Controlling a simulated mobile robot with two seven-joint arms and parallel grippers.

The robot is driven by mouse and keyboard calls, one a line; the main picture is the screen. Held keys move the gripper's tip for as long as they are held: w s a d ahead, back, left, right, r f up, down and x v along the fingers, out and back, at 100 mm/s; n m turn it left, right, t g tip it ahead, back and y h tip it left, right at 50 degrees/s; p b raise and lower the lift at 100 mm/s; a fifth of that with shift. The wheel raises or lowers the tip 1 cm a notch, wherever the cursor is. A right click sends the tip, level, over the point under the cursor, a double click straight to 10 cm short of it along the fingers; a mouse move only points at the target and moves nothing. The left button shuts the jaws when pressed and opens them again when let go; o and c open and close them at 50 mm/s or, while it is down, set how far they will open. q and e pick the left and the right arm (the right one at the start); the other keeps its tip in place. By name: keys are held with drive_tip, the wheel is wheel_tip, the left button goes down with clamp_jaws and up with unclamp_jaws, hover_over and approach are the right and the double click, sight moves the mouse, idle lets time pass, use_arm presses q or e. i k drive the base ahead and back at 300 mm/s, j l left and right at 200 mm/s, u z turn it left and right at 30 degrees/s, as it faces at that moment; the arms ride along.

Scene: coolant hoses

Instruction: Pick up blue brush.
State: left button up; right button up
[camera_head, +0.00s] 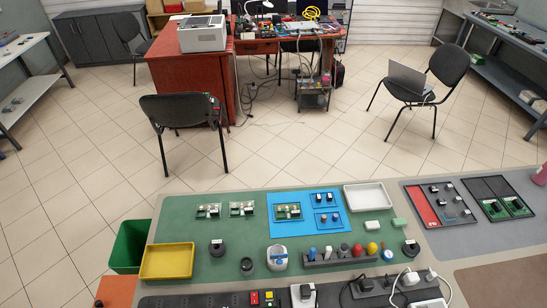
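A small upright item with a blue top (312,252) stands at the left end of a dark rack (340,262) on the green mat. It is the likeliest blue brush, but it is too small for me to make out bristles. Beside it in the rack stand several other upright items, including one with a yellow top (372,248) and one with a red top (358,249). Neither of my grippers shows in the head view.
A white and blue container (277,258) stands just left of the rack. A yellow tray (167,261), a green bin (130,246) and a white tray (367,196) are around the mat. Plugs and power strips (400,290) line the near edge. A blue mat (308,213) holds small boards.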

sight(312, 251)
drive_tip(key=i+l+u, duration=0.15)
drive_tip(key=j+z, duration=0.45)
drive_tip(key=l, duration=0.55)
drive_tip(key=k+j+z, duration=0.1)
drive_tip(key=j+z, duration=0.3)
drive_tip(key=j, duration=0.2)
drive_tip(key=i, duration=0.1)
drive_tip(key=l+u, duration=0.2)
drive_tip(key=l, duration=0.4)
drive_tip(key=l+u, duration=0.2)
drive_tip(key=l, duration=0.45)
drive_tip(key=k, duration=0.05)
